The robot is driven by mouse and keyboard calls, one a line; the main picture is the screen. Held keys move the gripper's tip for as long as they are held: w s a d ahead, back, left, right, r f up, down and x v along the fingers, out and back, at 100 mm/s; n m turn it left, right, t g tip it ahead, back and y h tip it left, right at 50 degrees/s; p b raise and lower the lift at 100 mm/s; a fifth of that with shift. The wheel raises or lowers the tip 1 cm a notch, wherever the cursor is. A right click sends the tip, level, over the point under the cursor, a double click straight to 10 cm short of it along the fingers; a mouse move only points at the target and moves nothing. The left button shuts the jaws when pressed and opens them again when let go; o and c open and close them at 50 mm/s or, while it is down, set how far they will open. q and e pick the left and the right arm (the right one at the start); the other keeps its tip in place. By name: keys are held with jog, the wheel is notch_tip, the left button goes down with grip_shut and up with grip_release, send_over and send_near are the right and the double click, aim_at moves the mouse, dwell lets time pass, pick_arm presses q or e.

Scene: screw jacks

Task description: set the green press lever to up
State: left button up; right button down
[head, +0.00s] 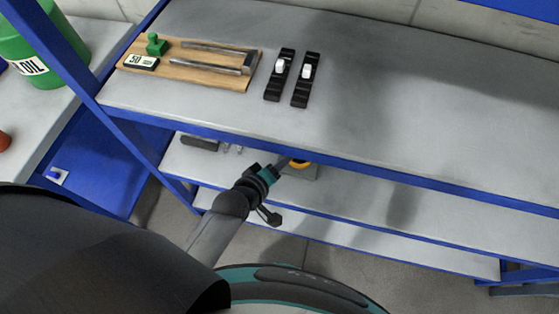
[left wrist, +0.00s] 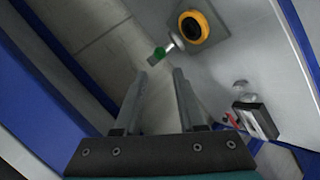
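A press lever with a green tip (left wrist: 158,53) and a pale shaft sticks out from a yellow ring (left wrist: 194,27) with a dark centre in the left wrist view. The orange-yellow ring also shows in the head view (head: 299,163), on a grey block on the lower shelf, partly behind my gripper. My left gripper (head: 287,163) is beside it, under the bench top. In the left wrist view its two fingers (left wrist: 160,76) are apart and empty, with the green tip just beyond the fingertips. The lever is hidden in the head view. My right gripper is not in view.
The bench top (head: 420,110) overhangs the lower shelf (head: 390,195), with a blue front edge. On top are a wooden board (head: 190,80) with a green knob (head: 155,44) and two black sliders (head: 306,80). A black-and-white box (left wrist: 257,119) stands near the gripper.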

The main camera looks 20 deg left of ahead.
pick_arm(q)
jog(key=shift+s+a+r, duration=0.1)
jog(key=shift+s+r, duration=0.1)
jog(key=shift+s, duration=0.05)
jog(key=shift+c, duration=0.3)
